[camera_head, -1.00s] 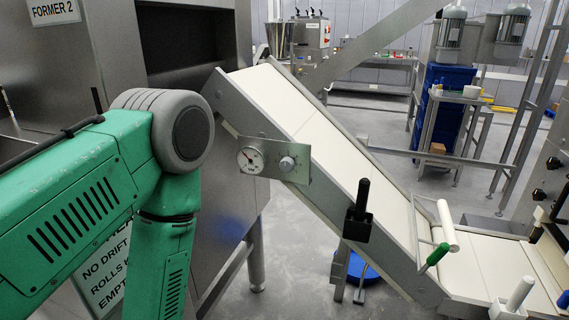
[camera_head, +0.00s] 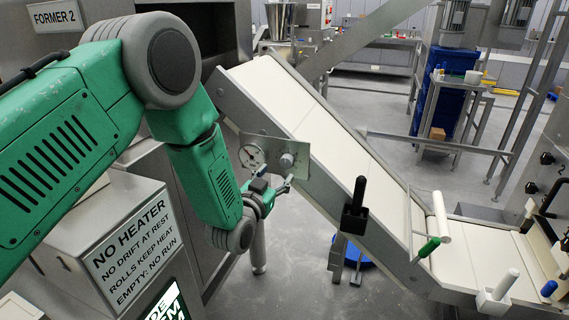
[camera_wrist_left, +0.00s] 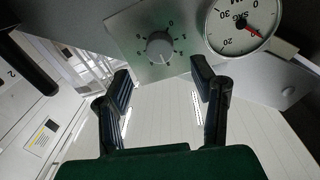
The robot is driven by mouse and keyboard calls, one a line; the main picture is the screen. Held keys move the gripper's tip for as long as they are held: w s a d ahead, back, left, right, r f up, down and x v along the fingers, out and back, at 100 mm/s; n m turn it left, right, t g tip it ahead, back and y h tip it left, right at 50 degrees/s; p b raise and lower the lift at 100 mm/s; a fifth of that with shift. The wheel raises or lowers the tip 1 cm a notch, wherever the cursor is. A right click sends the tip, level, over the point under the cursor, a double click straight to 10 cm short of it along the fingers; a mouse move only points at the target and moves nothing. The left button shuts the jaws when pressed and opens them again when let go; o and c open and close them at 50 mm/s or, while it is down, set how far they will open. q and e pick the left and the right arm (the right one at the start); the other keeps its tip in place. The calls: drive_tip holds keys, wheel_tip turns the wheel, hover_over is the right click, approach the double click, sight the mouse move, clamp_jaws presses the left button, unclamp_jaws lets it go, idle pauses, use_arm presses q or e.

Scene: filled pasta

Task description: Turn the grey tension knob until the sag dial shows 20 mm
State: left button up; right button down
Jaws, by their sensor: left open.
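The grey tension knob (camera_head: 287,160) sits on a metal plate on the side of the sloped conveyor. It also shows in the left wrist view (camera_wrist_left: 159,47). The sag dial (camera_head: 252,156) is beside it. In the left wrist view the dial (camera_wrist_left: 238,24) appears upside down. Its red needle points between 0 and 20, away from the 20; the exact value is unclear. My left gripper (camera_head: 284,186) is just below the knob. In the wrist view its open fingers (camera_wrist_left: 161,84) are spread to either side below the knob, with nothing between them. My right gripper is out of view.
The white sloped belt (camera_head: 325,130) runs down to the right. A black handle (camera_head: 357,195) and a green-gripped handle (camera_head: 430,247) stick out along its side. A grey box with a "NO HEATER" sign (camera_head: 128,240) stands below my left arm.

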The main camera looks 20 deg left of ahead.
sight(285, 164)
use_arm(q)
drive_tip(key=w, duration=0.6)
drive_tip(key=shift+d, duration=0.25)
drive_tip(key=shift+s, duration=0.1)
drive_tip(key=c, duration=1.1)
